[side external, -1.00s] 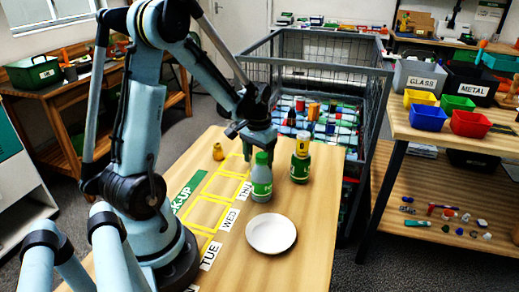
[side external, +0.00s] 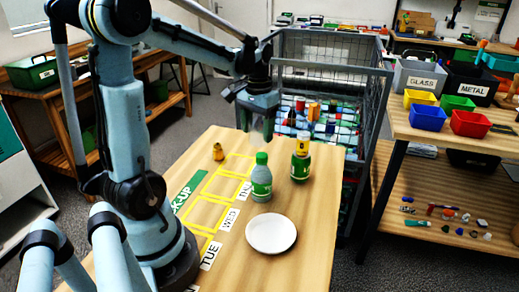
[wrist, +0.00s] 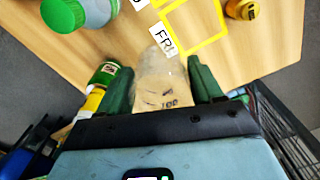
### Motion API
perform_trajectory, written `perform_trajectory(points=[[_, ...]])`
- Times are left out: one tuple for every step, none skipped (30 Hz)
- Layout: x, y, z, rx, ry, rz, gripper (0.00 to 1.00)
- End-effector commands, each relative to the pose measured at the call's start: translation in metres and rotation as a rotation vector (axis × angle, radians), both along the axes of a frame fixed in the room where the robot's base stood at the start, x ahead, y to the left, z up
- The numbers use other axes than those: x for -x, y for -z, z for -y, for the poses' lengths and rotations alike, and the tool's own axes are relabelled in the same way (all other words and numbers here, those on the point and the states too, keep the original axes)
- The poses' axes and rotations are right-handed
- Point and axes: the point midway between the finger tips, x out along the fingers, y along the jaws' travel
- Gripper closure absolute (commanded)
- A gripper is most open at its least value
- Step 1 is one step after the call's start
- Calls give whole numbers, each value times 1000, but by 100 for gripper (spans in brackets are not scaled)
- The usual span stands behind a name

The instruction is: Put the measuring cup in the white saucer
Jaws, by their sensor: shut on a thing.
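My gripper (side external: 256,118) is raised above the far part of the table, beyond the green-capped bottle. In the wrist view its green fingers (wrist: 161,84) are closed on the sides of the measuring cup (wrist: 160,75), which is clear with dark markings. The cup is hard to make out in the side view. The white saucer (side external: 271,234) lies empty and flat on the table near the front, well below and toward the camera from my gripper. It is not seen in the wrist view.
A green-capped bottle (side external: 261,182) stands between my gripper and the saucer. A green-and-yellow container (side external: 300,160) stands to its right. A small yellow-brown object (side external: 218,152) sits at the table's far left. A wire cage (side external: 335,70) stands behind the table (side external: 315,215).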

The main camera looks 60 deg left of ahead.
Motion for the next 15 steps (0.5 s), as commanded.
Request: perform_trajectory(points=[[0,-5,0,0,0,0,64],[0,-9,0,0,0,0,64],[0,-14,0,0,0,0,64],[0,-19,0,0,0,0,64],[1,-24,0,0,0,0,64],[1,-31,0,0,0,0,64],[0,-35,0,0,0,0,64],[0,-40,0,0,0,0,64],[1,-47,0,0,0,0,64],[1,-52,0,0,0,0,64],[0,-57,0,0,0,0,64],[0,-62,0,0,0,0,64],[0,-67,0,0,0,0,64],[0,-71,0,0,0,0,64],[0,-74,5,0,5,0,64]])
